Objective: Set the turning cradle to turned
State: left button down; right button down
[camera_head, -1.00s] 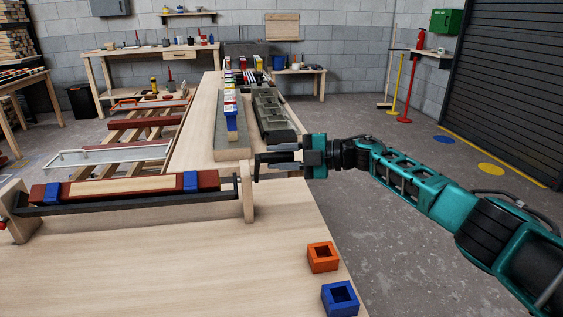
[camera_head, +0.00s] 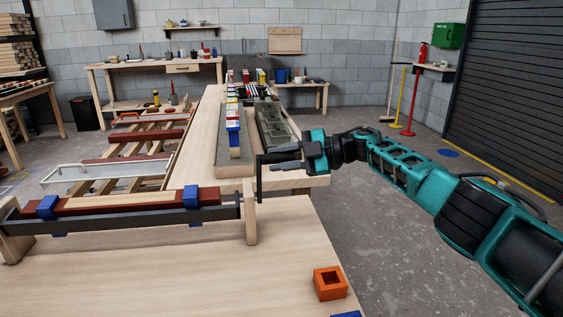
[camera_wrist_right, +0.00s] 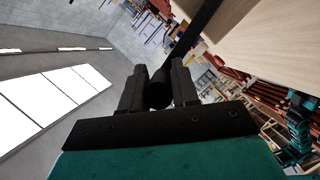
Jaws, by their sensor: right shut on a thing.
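The turning cradle (camera_head: 130,216) is a long dark bar across the left half of the head view, between wooden end supports. A red and bare-wood batten (camera_head: 120,201) lies along it, held by two blue clamps (camera_head: 191,198). Blue bits also show below the bar. A black crank (camera_head: 259,181) rises at the right-hand support (camera_head: 250,220), its grip pointing right. My right gripper (camera_head: 276,161) is shut on that grip. The wrist view shows the dark round grip (camera_wrist_right: 158,90) between the two fingers. My left gripper is not in view.
An orange square block (camera_head: 330,284) sits on the front bench, with a blue one (camera_head: 346,314) cut off at the bottom edge. Behind the cradle, a bench (camera_head: 205,140) carries trays and blocks. Open floor (camera_head: 350,240) lies right of the bench.

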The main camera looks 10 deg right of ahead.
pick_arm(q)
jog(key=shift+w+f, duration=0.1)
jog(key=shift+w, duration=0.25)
pick_arm(e)
jog(key=shift+w+r, duration=0.35)
jog(key=shift+w, duration=0.2)
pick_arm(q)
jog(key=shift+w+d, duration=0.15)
pick_arm(e)
jog(key=shift+w, duration=0.1)
jog(key=c, duration=1.1)
grip_release()
jog(key=shift+o, duration=0.9)
jog(key=shift+f, duration=0.15)
jog(key=shift+s+d, duration=0.2)
jog(key=shift+d, duration=0.1)
pick_arm(q)
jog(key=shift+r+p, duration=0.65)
jog(key=shift+p, duration=0.15)
pick_arm(e)
jog(key=v, duration=1.2)
jog(key=shift+d, duration=0.15)
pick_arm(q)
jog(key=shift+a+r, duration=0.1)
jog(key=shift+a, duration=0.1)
pick_arm(e)
jog(key=shift+s, duration=0.1)
